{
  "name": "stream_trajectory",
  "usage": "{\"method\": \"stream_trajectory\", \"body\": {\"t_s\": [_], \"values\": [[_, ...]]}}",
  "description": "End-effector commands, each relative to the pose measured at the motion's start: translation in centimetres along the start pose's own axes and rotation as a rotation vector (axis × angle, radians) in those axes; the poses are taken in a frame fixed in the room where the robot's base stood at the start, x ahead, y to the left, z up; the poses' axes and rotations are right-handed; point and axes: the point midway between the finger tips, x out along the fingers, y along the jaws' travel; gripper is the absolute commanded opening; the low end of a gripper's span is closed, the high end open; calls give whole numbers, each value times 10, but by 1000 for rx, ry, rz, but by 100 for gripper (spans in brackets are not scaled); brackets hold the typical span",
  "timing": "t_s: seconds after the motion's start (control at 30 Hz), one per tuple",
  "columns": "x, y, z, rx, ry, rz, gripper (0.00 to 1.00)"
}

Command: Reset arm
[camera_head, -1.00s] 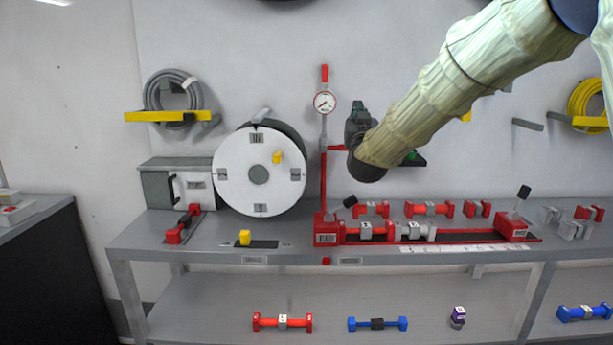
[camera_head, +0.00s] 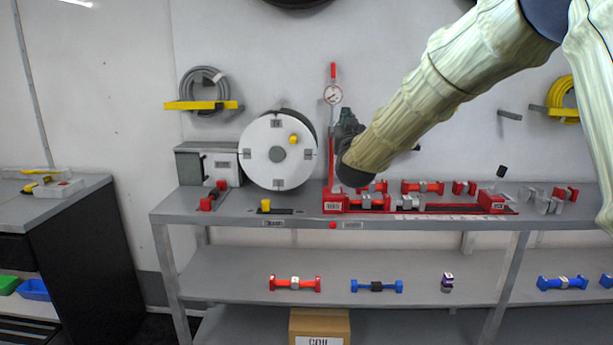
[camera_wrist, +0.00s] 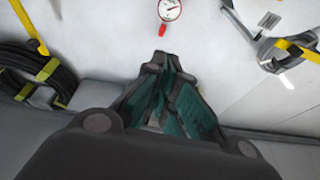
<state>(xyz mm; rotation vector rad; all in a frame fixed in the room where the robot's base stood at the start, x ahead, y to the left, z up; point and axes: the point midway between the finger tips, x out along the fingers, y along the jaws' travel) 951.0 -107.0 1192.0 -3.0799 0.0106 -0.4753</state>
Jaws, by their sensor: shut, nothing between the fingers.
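My arm, in a pale ribbed sleeve, comes from the upper right in the head view. My gripper (camera_head: 347,128) is dark and sits in front of the wall, above the grey workbench (camera_head: 180,215) and just right of the white reel (camera_head: 262,165). In the wrist view my gripper (camera_wrist: 160,62) shows dark fingers with green inner pads. The fingertips meet and hold nothing.
A red fixture (camera_head: 333,204) with grey and red fittings lies on the bench below my gripper. The lower shelf holds a red fitting (camera_head: 295,283) and blue fittings (camera_head: 377,286). A cardboard box (camera_head: 305,325) stands underneath. A dark cabinet (camera_head: 95,250) is at left.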

Motion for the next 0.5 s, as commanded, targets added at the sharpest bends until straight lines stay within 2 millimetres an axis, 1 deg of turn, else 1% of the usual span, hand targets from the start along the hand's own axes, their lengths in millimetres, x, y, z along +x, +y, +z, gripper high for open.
{"method": "stream_trajectory", "body": {"t_s": [0.03, 0.1, 0.17, 0.23, 0.37, 0.43, 0.5], "values": [[-4, 19, 10, -5, -16, 18, 0], [-10, 33, 24, -10, -39, 29, 0], [-14, 40, 35, -12, -57, 33, 0], [-19, 43, 51, -14, -81, 32, 0], [-32, 40, 86, -15, -137, 21, 0], [-40, 39, 107, -15, -172, 15, 0], [-52, 40, 134, -17, -218, 10, 0]]}}
